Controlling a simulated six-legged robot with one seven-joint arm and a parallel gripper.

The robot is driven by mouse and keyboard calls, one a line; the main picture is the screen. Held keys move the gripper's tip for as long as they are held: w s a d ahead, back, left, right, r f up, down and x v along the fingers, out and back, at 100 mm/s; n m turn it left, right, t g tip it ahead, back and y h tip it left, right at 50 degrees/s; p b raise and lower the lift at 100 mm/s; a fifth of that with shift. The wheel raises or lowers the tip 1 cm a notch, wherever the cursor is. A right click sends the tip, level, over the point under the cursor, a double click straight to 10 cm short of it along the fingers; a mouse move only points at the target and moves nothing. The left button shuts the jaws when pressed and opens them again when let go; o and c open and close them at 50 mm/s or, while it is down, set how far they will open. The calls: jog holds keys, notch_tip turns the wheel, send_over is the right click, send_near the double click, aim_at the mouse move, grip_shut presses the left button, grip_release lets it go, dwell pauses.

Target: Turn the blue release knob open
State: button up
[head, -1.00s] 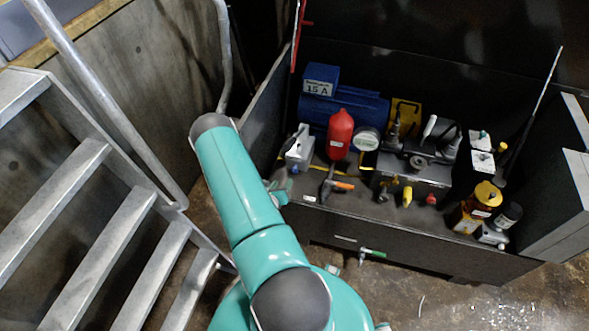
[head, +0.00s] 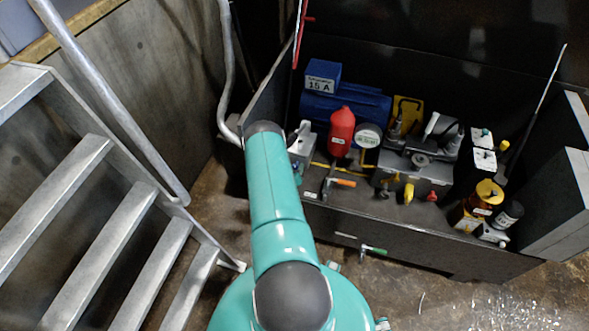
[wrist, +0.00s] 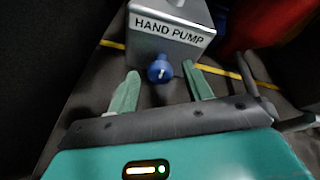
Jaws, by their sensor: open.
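The blue release knob (wrist: 161,71) shows in the wrist view, on the front of a grey metal box labelled "HAND PUMP" (wrist: 172,30). My gripper (wrist: 166,82) is open, with one green finger to the left of the knob and the other to its right. The knob lies between and slightly beyond the fingertips, and I cannot tell whether either finger touches it. In the head view the hand pump box (head: 303,148) is partly behind my arm.
A red cylinder (head: 341,131) and a gauge (head: 367,137) stand right of the pump. An orange-handled lever (head: 342,182) is close by. A blue motor (head: 345,106) sits behind. Metal stairs (head: 75,190) with a handrail are at the left.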

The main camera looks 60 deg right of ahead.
jog(key=shift+d+f, duration=0.15)
jog(key=shift+d, duration=0.2)
jog(key=c, duration=1)
jog(key=shift+o, duration=0.2)
jog(key=shift+w, duration=0.1)
